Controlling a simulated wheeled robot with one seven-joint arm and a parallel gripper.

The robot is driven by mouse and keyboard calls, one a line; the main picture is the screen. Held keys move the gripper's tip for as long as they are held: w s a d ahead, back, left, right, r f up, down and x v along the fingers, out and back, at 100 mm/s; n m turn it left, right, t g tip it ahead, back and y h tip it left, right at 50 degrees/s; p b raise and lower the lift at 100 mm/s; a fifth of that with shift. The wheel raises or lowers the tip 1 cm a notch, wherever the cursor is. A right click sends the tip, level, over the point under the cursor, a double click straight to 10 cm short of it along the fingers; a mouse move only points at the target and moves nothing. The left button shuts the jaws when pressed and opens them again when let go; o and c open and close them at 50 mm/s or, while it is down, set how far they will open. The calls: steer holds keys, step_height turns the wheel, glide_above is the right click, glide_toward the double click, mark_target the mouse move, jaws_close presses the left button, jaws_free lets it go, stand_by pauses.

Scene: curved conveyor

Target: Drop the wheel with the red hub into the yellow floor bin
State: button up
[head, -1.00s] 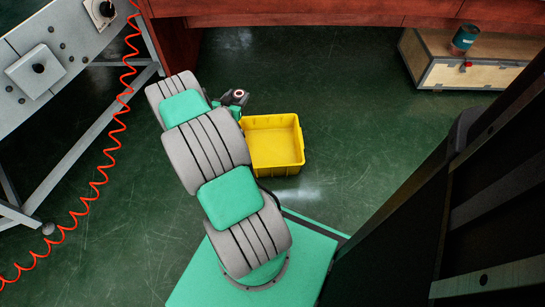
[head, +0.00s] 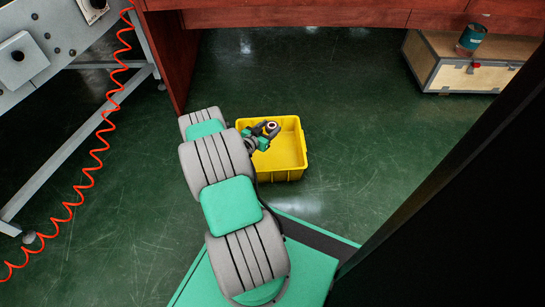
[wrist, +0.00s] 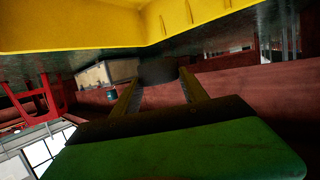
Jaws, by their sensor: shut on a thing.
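The yellow floor bin (head: 290,172) stands open on the green floor, just right of my arm in the head view. Its yellow wall also fills the top of the wrist view (wrist: 70,28). My gripper (head: 265,136) is over the left part of the bin, shut on a small dark wheel (head: 271,127) with a pale, reddish centre. In the wrist view the wheel is a dark, blurred round shape (wrist: 158,72) between the two fingertips, apart from the bin wall. Its hub colour cannot be told there.
A red-brown bench (head: 300,18) runs along the back. A grey perforated frame (head: 50,45) with a coiled red hose (head: 100,150) stands at left. A wooden crate (head: 460,75) carries a teal can (head: 471,39) at back right. The floor around the bin is clear.

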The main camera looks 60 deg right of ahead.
steer(key=shift+f, duration=0.7)
steer(key=shift+r, duration=0.1)
steer(key=o, duration=1.5)
steer(key=s+p+v, duration=0.1)
steer(key=p+v, duration=0.2)
steer(key=v, duration=0.4)
steer(key=shift+w+a, duration=0.45)
steer(key=shift+w, duration=0.05)
steer(key=shift+r, duration=0.1)
